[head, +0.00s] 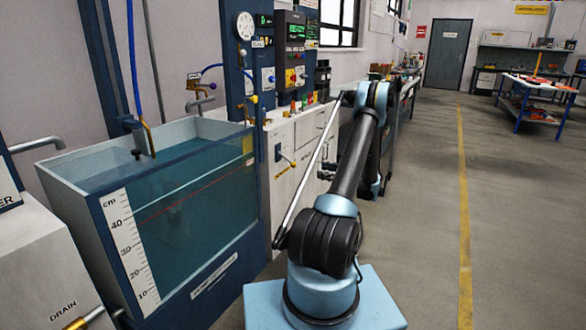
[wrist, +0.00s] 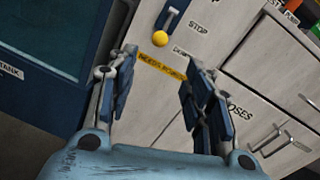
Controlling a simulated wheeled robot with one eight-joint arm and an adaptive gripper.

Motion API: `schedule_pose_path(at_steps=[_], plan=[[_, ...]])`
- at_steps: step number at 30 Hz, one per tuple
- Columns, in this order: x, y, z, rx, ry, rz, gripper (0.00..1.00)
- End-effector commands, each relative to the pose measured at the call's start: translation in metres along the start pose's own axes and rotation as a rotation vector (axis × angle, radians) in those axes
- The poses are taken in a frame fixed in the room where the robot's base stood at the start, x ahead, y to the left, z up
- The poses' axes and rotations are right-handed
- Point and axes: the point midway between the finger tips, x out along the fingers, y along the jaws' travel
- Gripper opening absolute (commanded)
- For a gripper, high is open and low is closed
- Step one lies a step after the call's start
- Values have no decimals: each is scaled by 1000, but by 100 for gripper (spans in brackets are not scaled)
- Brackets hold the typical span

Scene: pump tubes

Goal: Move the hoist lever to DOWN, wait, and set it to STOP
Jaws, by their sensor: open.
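The hoist lever's yellow knob (wrist: 160,39) shows in the wrist view at the lower end of a dark blue slot plate (wrist: 171,17) on a pale cabinet front. The STOP label (wrist: 197,27) is to its upper right. The knob looks about level with the partly hidden lower label (wrist: 181,51), which seems to read DOWN. In the head view the lever (head: 288,160) slants down on the cabinet. My gripper (wrist: 158,69) is open and empty, with its fingers below and either side of the knob, apart from it. In the head view the gripper is mostly hidden behind my arm.
A water tank (head: 190,200) with a cm scale stands left of the cabinet (head: 295,190). A blue panel (head: 238,75) with gauge and switches rises behind. Cabinet drawers and handles (wrist: 270,138) lie right of my gripper. The floor at right is open.

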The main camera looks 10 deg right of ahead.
Motion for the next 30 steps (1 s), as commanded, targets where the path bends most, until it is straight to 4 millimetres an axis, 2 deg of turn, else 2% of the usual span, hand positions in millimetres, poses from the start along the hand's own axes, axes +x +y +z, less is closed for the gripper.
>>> schedule_pose_path(at_steps=[4,8,30], plan=[[5,0,-2,5,-6,-2,46],[20,0,-2,4,-6,0,46],[147,0,-1,3,-5,-1,46]])
